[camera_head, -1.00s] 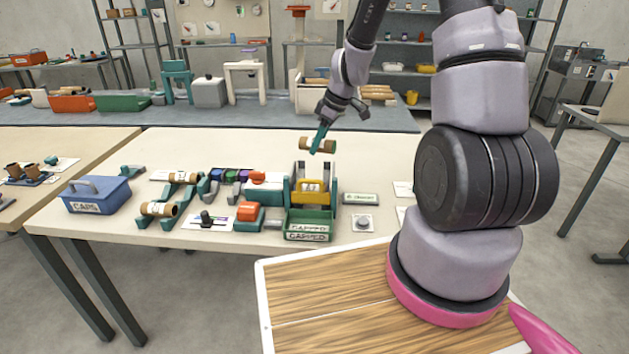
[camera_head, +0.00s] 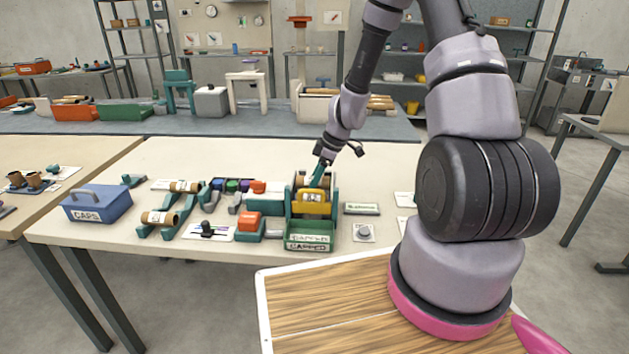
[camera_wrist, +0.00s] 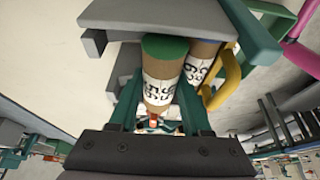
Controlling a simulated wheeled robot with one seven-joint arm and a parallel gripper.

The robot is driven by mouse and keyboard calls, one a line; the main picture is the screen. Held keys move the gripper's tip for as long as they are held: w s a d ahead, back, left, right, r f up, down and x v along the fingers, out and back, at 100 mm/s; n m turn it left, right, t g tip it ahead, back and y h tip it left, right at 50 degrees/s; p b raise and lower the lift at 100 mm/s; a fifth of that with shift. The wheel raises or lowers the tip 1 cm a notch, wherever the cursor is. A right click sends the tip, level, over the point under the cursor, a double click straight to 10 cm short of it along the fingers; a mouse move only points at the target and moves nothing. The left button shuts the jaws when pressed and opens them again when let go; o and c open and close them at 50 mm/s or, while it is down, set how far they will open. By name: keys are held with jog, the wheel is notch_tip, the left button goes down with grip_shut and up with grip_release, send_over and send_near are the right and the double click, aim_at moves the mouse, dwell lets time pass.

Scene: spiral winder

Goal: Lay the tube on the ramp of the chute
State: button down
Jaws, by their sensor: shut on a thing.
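My gripper (camera_head: 320,160) is low over the upper end of the chute (camera_head: 334,203), a teal-sided stand with a yellow gate (camera_head: 312,203) and a green front tray. In the wrist view, my gripper (camera_wrist: 158,100) has its teal fingers shut on a brown tube (camera_wrist: 160,72) with a green end and a printed white label. A second labelled tube (camera_wrist: 202,62) lies close beside it, next to the chute's teal side wall (camera_wrist: 252,38). The held tube is at the chute's top; whether it touches the ramp I cannot tell.
Tubes on teal stands (camera_head: 158,217), a blue CAPS box (camera_head: 96,202), an orange-topped block (camera_head: 248,222) and small coloured bins stand to the left of the chute.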

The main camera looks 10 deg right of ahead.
jog(key=shift+s+f, duration=0.1)
jog(key=shift+f, duration=0.5)
jog(key=shift+c, duration=1.8)
grip_release()
jog(key=shift+s, duration=0.1)
jog(key=shift+a+r, duration=0.1)
jog(key=shift+r, duration=0.1)
jog(key=s+d+r+m+t, duration=0.1)
jog(key=s+d+r+m, duration=0.1)
jog(key=r, duration=0.9)
jog(key=s+d+r+m, duration=0.1)
jog(key=d+r, duration=0.2)
jog(key=r, duration=0.7)
jog(key=s+d+r+m+t+h, duration=0.1)
jog(key=s+r+m+t, duration=0.3)
jog(key=s+r+m, duration=1.1)
jog(key=s+r+h, duration=0.1)
jog(key=s+r, duration=0.2)
jog(key=s, duration=0.1)
jog(key=shift+r+m+t, duration=0.3)
jog(key=shift+r+t, duration=0.1)
